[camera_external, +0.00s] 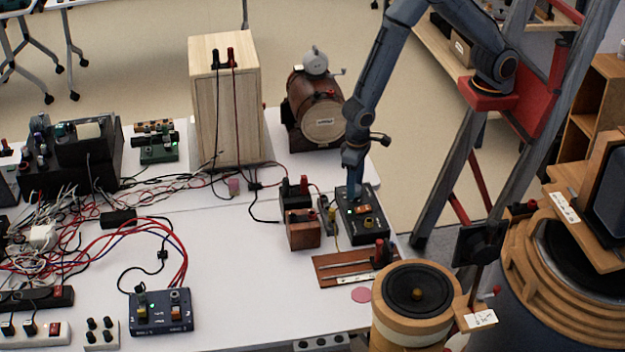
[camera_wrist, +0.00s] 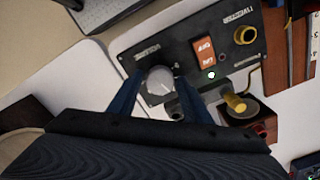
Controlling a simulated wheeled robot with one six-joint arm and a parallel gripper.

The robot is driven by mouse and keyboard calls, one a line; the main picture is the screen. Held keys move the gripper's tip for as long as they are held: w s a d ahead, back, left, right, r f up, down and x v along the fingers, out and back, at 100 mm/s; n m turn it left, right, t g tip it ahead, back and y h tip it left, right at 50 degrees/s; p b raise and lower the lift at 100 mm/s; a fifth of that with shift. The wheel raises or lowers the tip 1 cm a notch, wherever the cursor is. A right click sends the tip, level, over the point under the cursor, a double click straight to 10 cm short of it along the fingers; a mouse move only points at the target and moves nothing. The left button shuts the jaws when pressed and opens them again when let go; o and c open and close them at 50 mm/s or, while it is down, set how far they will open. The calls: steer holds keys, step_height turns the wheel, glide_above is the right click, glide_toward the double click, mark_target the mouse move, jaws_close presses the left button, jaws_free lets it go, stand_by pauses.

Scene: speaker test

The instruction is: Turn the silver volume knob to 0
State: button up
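The silver volume knob (camera_wrist: 158,82) sits on a dark amplifier box (camera_wrist: 200,28) beside white lettering that seems to read VOLUME. A pointer line shows on its face, but the dial numbers are too small to read. My gripper (camera_wrist: 159,84) points down at the box, with one blue finger on each side of the knob. The fingertips lie close to its edges; whether they touch it I cannot tell. In the external view, my gripper (camera_external: 354,196) reaches the left part of the box (camera_external: 372,228) and hides the knob.
Another blue control box (camera_external: 160,312) and tangled cables (camera_external: 60,235) lie left.

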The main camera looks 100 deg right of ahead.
steer(key=c, duration=0.7)
steer(key=shift+c, duration=0.2)
steer(key=n, duration=0.3)
steer(key=shift+n, duration=0.4)
steer(key=n, duration=0.4)
steer(key=shift+n, duration=0.3)
steer(key=n, duration=0.3)
steer(key=shift+n, duration=0.3)
steer(key=shift+w+r+n, duration=0.1)
steer(key=shift+n, duration=1.8)
